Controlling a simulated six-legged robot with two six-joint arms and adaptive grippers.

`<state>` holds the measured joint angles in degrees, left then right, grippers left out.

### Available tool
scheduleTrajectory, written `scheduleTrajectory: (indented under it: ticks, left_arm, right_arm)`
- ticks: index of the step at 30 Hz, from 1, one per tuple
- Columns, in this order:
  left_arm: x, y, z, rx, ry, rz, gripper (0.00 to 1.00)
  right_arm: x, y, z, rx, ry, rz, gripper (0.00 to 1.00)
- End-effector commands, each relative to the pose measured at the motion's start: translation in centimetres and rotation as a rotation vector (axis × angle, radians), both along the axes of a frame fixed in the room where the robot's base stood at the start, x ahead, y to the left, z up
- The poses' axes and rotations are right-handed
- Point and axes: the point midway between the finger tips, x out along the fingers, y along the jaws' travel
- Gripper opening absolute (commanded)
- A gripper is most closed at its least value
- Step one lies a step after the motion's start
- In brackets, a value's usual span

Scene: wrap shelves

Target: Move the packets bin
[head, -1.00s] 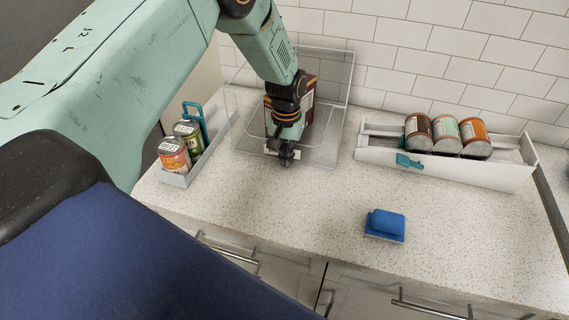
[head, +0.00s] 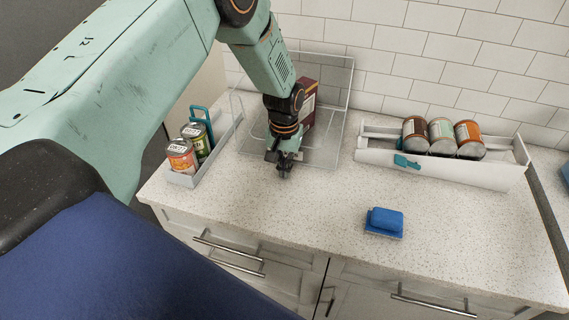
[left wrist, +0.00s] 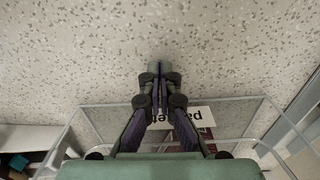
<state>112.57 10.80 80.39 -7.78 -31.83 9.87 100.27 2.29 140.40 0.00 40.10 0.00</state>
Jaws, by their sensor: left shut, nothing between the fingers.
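The packets bin (head: 336,125) is a clear, see-through bin on the counter against the tiled wall. A dark red and yellow box (head: 308,98) stands in it, partly hidden behind my left arm. In the left wrist view the bin's clear rim (left wrist: 240,103) shows, with a white label (left wrist: 196,116) reading part of "packets". My left gripper (head: 284,172) is shut and empty, low in front of the bin's front side. In the left wrist view the left gripper's fingertips (left wrist: 160,72) are together over bare speckled counter. My right gripper is not in view.
A grey tray (head: 182,180) with two cans and a teal handle stands left of the bin. A white rack (head: 440,172) with three lying cans and a teal clip is at right. The middle counter is clear.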

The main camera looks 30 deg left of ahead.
Motion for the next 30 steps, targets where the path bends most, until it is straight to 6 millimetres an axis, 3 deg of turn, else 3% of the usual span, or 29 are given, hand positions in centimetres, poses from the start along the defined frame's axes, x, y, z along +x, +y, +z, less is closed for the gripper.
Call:
scheduleTrajectory:
  ticks: [15, 21, 30]
  left_arm:
    - [0.4, 0.0, 8.5, 0.0, -0.003, -0.001, 0.0]
    - [0.3, 0.0, 9.9, 0.0, -0.001, -0.001, 0.0]
    - [0.1, 0.0, 10.0, 0.0, 0.0, 0.0, 0.0]
  right_arm:
    - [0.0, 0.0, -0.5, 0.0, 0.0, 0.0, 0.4]
    - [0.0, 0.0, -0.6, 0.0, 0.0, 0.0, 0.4]
    - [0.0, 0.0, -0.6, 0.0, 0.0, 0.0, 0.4]
